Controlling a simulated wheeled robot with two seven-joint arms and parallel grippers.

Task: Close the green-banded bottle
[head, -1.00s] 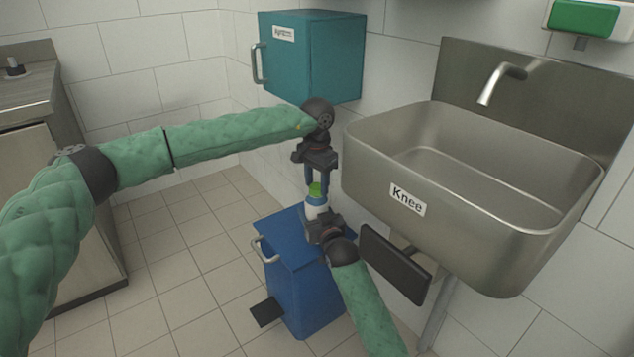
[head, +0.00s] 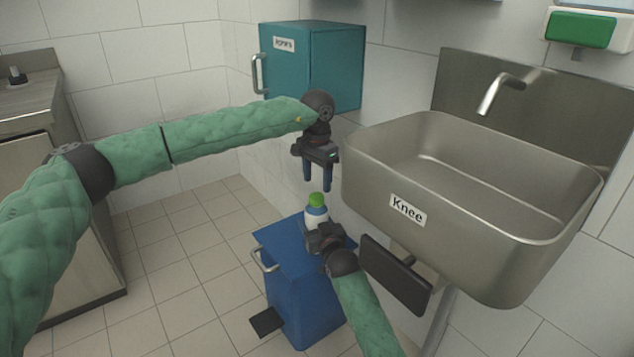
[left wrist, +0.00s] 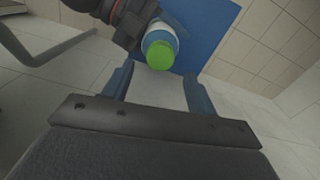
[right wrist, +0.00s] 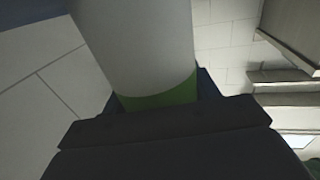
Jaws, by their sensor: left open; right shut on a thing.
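The green-banded bottle (head: 315,217) is white with a blue collar and a green cap (head: 316,199) on top. My right gripper (head: 322,232) is shut on the bottle and holds it upright in front of the blue bin. The right wrist view shows the white body of the bottle (right wrist: 140,45) and a green band (right wrist: 160,98) low on it. My left gripper (head: 320,186) is open and empty, fingers pointing down, just above the cap and apart from it. The left wrist view shows the cap (left wrist: 160,55) beyond the two open fingers (left wrist: 160,90).
A blue pedal bin (head: 300,290) stands below the bottle. A steel sink (head: 480,215) with a knee panel (head: 396,275) is close on the right. A teal cabinet (head: 312,65) hangs behind my left gripper. Open floor lies to the left of the bin.

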